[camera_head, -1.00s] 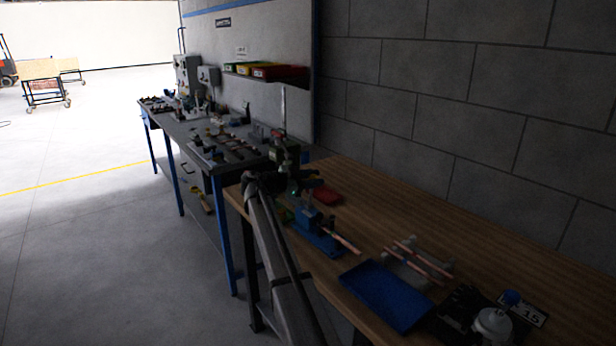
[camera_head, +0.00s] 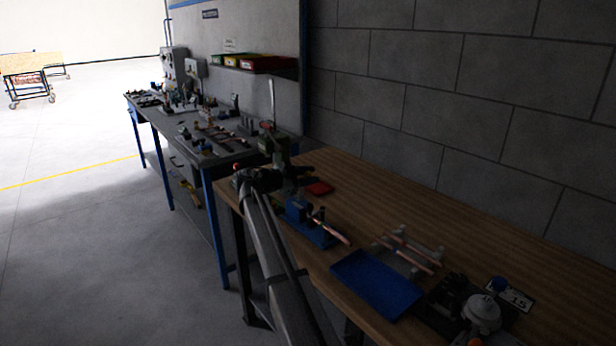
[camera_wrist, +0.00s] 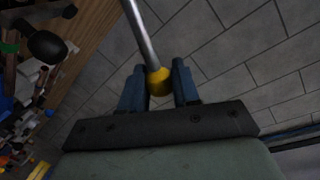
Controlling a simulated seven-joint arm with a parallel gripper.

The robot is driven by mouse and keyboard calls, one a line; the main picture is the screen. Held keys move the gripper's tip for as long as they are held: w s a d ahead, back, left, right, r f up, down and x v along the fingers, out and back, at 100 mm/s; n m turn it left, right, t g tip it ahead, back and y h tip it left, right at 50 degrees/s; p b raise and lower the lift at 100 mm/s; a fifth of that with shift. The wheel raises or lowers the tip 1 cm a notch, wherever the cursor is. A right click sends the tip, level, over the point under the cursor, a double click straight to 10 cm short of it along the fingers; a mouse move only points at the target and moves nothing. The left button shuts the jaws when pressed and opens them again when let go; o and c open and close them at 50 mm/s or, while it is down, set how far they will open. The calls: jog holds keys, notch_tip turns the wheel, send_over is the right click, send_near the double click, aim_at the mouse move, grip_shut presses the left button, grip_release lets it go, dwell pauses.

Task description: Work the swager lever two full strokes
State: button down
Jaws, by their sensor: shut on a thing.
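In the wrist view my gripper (camera_wrist: 159,88) has its two blue fingers on either side of a yellow knob (camera_wrist: 159,80). The knob ends a bare metal lever rod (camera_wrist: 143,32), which runs up out of that view. The fingers are shut on the knob. In the head view a green bench machine, which looks like the swager (camera_head: 277,150), stands at the far left end of the wooden bench. My dark wrist (camera_head: 258,178) is just in front of it. The fingers and knob cannot be made out clearly there.
A blue fixture (camera_head: 297,208) with a copper tube (camera_head: 330,230), a red tray (camera_head: 319,188), a tube rack (camera_head: 399,257) and a blue tray (camera_head: 372,288) occupy the wooden bench (camera_head: 385,205). A second, cluttered bench (camera_head: 145,112) stands beyond. Bare wood lies along the wall.

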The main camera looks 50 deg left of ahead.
jog(key=c, duration=0.9)
grip_release()
jog(key=shift+d, duration=0.15)
jog(key=shift+o, duration=0.2)
jog(key=shift+s, duration=0.15)
jog(key=s+a+r, duration=0.1)
jog(key=s+a, duration=0.1)
jog(key=s, duration=1.1)
jog(key=shift+s+r, duration=0.15)
jog(key=shift+r, duration=0.25)
jog(key=shift+o, duration=0.2)
